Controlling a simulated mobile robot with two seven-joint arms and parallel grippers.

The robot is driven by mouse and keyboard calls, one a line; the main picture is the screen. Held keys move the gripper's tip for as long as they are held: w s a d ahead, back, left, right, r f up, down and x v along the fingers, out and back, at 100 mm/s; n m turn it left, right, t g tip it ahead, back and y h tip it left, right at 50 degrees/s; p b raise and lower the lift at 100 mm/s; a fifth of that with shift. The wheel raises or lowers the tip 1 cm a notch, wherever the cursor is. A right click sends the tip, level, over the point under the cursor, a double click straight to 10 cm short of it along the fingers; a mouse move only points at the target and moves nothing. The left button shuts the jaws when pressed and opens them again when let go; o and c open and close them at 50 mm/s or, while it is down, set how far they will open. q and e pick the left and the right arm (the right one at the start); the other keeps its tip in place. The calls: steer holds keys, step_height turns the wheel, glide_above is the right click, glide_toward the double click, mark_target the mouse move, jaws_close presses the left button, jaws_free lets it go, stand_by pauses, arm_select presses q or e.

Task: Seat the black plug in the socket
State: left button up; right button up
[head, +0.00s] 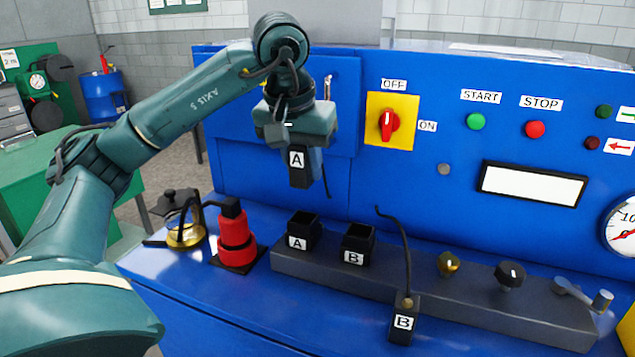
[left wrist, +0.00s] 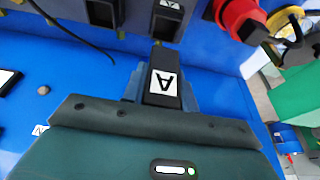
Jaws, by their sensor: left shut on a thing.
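My left gripper (head: 305,158) is shut on a black plug marked A (head: 298,178), held upright in the air with a thin cable beside it. In the left wrist view the plug (left wrist: 163,84) sits between the fingers, in front of socket A in the picture. Socket A (head: 299,234) is an open black box on a grey strip, below the held plug and apart from it. It shows in the left wrist view (left wrist: 167,20). Socket B (head: 357,246) stands just right of it. A second black plug, marked B (head: 401,329), is at the strip's front edge with its cable rising. My right gripper is not seen.
The grey strip (head: 450,306) also carries a brass knob (head: 449,263), a black knob (head: 510,273) and a lever (head: 582,292). A red bottle-shaped device (head: 234,238) and a brass-and-glass pot (head: 184,232) stand left. The blue panel (head: 350,180) rises behind.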

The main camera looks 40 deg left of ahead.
mark_target(303, 188)
arm_select(q)
steer(key=shift+w+r, duration=0.2)
steer(key=shift+r, duration=0.05)
steer(key=shift+s, duration=0.2)
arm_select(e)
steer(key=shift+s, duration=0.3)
arm_select(q)
steer(key=shift+f+b, duration=0.5)
steer(key=shift+f, duration=0.55)
step_height(303, 188, down, 3)
steer(key=b, duration=0.3)
steer(key=shift+f, duration=0.4)
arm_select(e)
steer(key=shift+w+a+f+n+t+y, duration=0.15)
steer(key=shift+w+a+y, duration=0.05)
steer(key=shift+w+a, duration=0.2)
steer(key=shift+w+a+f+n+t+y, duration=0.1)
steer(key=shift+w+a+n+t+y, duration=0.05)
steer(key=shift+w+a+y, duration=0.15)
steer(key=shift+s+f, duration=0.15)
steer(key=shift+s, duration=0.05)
